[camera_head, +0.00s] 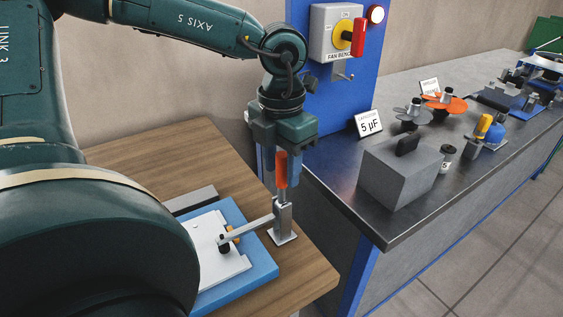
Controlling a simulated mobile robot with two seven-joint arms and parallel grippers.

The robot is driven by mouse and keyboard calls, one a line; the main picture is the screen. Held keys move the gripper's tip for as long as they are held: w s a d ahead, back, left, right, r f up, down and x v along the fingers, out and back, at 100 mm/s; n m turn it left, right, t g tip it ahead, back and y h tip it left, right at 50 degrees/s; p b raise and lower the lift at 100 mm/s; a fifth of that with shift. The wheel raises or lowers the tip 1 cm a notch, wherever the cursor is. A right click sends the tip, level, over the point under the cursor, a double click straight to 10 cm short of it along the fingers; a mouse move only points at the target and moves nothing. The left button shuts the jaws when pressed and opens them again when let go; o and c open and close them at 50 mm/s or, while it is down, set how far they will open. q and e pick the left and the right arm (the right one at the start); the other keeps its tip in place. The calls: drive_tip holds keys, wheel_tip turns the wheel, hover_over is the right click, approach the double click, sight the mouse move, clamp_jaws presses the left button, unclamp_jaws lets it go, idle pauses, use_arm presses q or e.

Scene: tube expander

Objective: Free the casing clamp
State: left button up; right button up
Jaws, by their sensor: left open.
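The casing clamp (284,218) is a grey metal toggle clamp on a small plate at the right end of the blue base (262,272). Its orange handle (281,170) stands upright. Its bar reaches left, and the black tip is down over the white casing (205,262). My left gripper (283,182) points down over the clamp, with its open fingers on either side of the orange handle. I cannot tell whether the fingers touch it. My arm hides the left part of the base and casing. My right gripper is not in view.
The wooden table (300,288) has bare room at its front right. A dark metal bench (400,225) stands to the right, with a grey box (395,175), a "5 µF" sign (368,124) and fan parts.

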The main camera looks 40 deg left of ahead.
use_arm(q)
clamp_jaws()
idle(0.3)
idle(0.4)
